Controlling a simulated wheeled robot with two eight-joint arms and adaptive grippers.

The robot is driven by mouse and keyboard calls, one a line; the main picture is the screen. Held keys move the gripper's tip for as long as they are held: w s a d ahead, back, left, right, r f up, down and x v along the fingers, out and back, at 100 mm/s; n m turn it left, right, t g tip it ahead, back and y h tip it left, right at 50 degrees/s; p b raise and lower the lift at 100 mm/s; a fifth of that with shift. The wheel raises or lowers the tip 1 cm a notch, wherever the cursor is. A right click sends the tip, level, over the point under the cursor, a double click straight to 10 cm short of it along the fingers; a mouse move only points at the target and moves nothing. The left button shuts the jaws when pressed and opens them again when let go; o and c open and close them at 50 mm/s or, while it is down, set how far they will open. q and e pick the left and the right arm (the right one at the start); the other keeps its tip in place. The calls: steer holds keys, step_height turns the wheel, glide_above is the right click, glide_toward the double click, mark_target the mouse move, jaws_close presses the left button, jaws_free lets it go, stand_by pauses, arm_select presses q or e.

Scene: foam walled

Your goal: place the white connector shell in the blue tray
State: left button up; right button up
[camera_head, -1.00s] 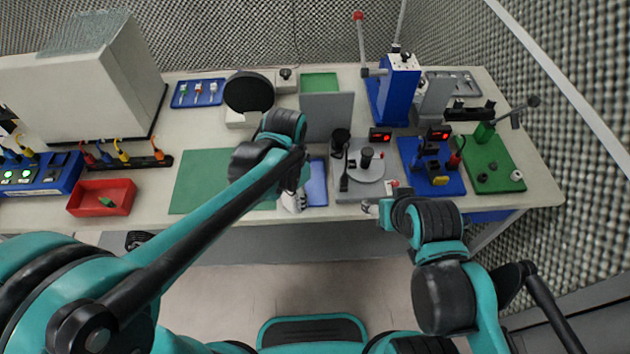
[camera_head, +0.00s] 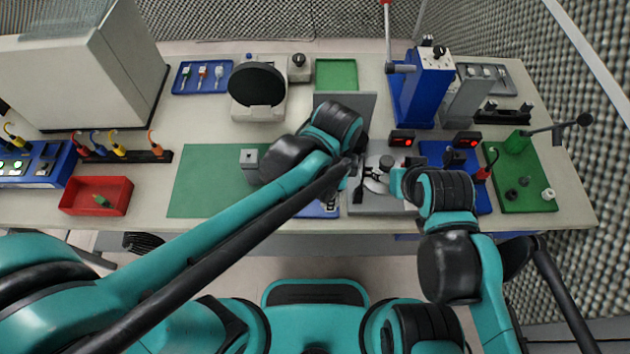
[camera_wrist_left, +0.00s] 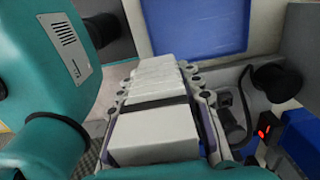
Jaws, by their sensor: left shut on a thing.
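The blue tray (camera_head: 312,211) lies at the front edge of the table, left of the grey turntable fixture, mostly hidden by my left arm in the head view. In the left wrist view the blue tray (camera_wrist_left: 205,22) shows beyond my fingers. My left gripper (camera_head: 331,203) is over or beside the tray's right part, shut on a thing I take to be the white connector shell. The shell cannot be told apart clearly from the pale gripper parts. My right gripper (camera_head: 384,180) is at the turntable; its fingers are too hidden to judge.
The grey turntable fixture (camera_head: 368,203) stands right of the tray, with an upright grey panel (camera_head: 365,103) behind. A green mat (camera_head: 200,185) holds a small grey block (camera_head: 249,158). A red bin (camera_head: 95,195) is far left. A blue press (camera_head: 427,85) stands at back right.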

arm_select(q)
steer(key=w+a+f, duration=0.1)
steer(key=w, duration=0.1)
steer(key=w+a+f+b, duration=0.1)
steer(key=w+f, duration=0.1)
steer(key=w+a+f+b, duration=0.1)
steer(key=w, duration=0.2)
steer(key=shift+w+a+f, duration=0.1)
steer(key=shift+a+f, duration=0.05)
steer(key=shift+f, duration=0.25)
steer(key=shift+f+b, duration=1.2)
steer(key=shift+f, duration=0.8)
arm_select(e)
steer(key=shift+f, duration=2.6)
arm_select(q)
steer(key=shift+f, duration=0.2)
arm_select(e)
steer(key=shift+f, duration=0.15)
arm_select(q)
steer(key=o, duration=1.2)
steer(key=shift+o, duration=0.2)
steer(key=shift+r, duration=0.15)
